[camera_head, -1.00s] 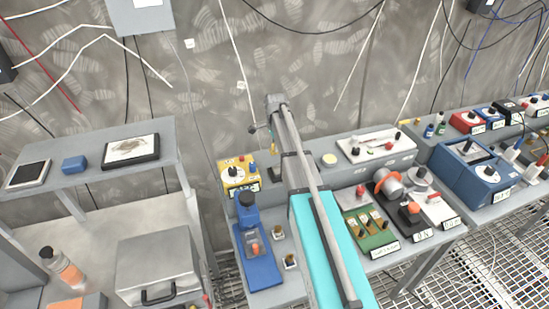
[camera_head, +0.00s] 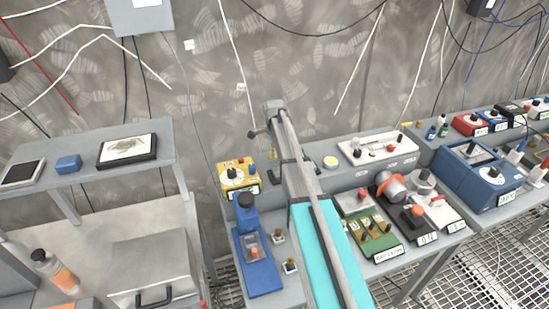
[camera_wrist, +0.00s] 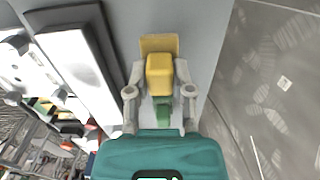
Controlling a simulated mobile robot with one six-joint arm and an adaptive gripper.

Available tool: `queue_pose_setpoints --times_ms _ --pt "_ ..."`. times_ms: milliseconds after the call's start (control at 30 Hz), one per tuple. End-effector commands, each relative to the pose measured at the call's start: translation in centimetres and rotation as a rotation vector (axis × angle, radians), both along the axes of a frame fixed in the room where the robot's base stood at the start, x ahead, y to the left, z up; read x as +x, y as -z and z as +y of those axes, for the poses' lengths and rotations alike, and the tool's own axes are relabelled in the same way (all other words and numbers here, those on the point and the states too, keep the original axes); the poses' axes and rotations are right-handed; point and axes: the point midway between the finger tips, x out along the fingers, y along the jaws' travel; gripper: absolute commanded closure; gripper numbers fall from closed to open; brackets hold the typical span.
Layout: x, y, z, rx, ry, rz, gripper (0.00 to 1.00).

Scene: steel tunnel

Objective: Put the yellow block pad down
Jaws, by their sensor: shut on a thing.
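The yellow block pad (camera_wrist: 160,75) sits between the two grey fingers of my gripper (camera_wrist: 160,88) in the wrist view. The fingers are shut on its sides. A flat yellow piece (camera_wrist: 159,43) shows just beyond it; I cannot tell whether it is part of the same pad. A grey surface (camera_wrist: 205,30) lies behind the pad, and I cannot tell whether the pad touches it. In the head view my arm reaches over the bench toward the back wall, and the gripper and pad are mostly hidden or too small to make out.
A long white panel (camera_wrist: 75,60) in a dark frame lies left of the pad. In the head view a yellow box (camera_head: 238,177) and a blue device (camera_head: 255,250) stand left of my arm. A white control box (camera_head: 383,148) and a green board (camera_head: 370,232) stand right.

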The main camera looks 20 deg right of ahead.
Motion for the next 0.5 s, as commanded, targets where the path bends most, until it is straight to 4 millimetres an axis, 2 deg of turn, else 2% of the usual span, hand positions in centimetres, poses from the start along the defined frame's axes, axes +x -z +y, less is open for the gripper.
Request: queue_pose_setpoints --times_ms 33,200,500 --pt "0.0 0.9 0.0 0.0 0.0 0.0 1.0" --pt "0.0 2.0 0.0 0.0 0.0 0.0 1.0" --pt "0.0 2.1 0.0 0.0 0.0 0.0 1.0"
